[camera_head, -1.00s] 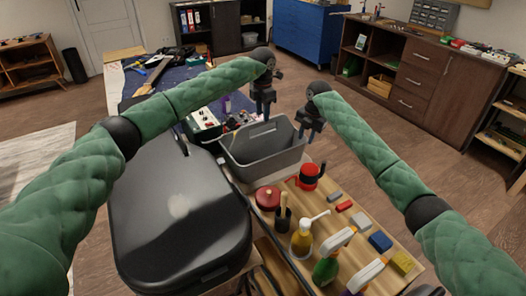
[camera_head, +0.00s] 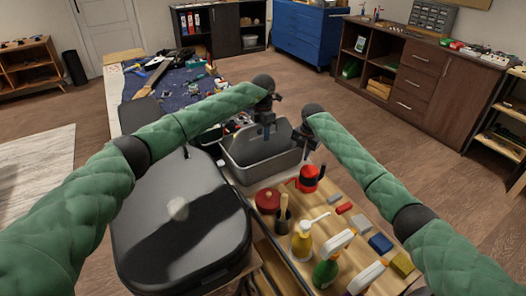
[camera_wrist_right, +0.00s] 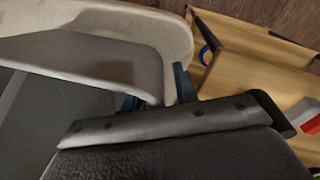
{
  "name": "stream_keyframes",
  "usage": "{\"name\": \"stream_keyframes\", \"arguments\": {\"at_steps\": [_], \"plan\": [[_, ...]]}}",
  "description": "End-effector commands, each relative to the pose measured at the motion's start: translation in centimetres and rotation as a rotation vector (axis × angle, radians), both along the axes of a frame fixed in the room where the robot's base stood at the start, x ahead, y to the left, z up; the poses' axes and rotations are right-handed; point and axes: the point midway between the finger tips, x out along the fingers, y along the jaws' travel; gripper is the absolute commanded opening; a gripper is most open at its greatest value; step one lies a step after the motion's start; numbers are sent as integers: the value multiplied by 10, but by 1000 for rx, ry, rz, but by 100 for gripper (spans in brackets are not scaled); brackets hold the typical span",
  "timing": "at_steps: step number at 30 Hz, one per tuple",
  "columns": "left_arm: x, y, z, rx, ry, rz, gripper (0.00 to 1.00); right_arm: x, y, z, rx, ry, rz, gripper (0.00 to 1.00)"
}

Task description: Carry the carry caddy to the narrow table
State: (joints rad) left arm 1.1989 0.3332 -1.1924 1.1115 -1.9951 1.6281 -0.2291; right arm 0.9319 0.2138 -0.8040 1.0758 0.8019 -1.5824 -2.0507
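The carry caddy, a grey open bin (camera_head: 262,172), stands at the end of the blue-covered bench, beside the wooden top with bottles. It looks empty. My left gripper (camera_head: 268,132) points down at its far rim; whether its fingers are closed on the rim is too small to tell. My right gripper (camera_head: 303,142) is at the caddy's right end. In the right wrist view, the blue fingertips of this gripper (camera_wrist_right: 157,93) are apart, one on each side of the caddy's pale rim (camera_wrist_right: 172,40). I cannot tell which surface is the narrow table.
A black guitar case (camera_head: 185,215) lies left of the caddy. Bottles, a red tin (camera_head: 268,200) and blocks crowd the wooden top (camera_head: 345,245). Tools lie on the blue mat (camera_head: 165,88). A dark cabinet (camera_head: 425,85) stands at back right, with open floor before it.

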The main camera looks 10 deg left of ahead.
Motion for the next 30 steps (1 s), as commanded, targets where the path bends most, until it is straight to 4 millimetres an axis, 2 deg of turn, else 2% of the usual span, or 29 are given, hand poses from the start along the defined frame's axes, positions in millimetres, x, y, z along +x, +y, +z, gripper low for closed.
{"name": "stream_keyframes", "arguments": {"at_steps": [8,12,13,30], "plan": [[0,0,-1,0,0,0,34,0,0,0,0,0,0,27],[0,0,0,0,0,0,7,0,0,0,0,0,0,0],[0,0,0,0,0,0,1,0,0,0,0,0,0,0],[1,1,5,0,-2,2,0,1,0,6,1,-2,0,0]]}}
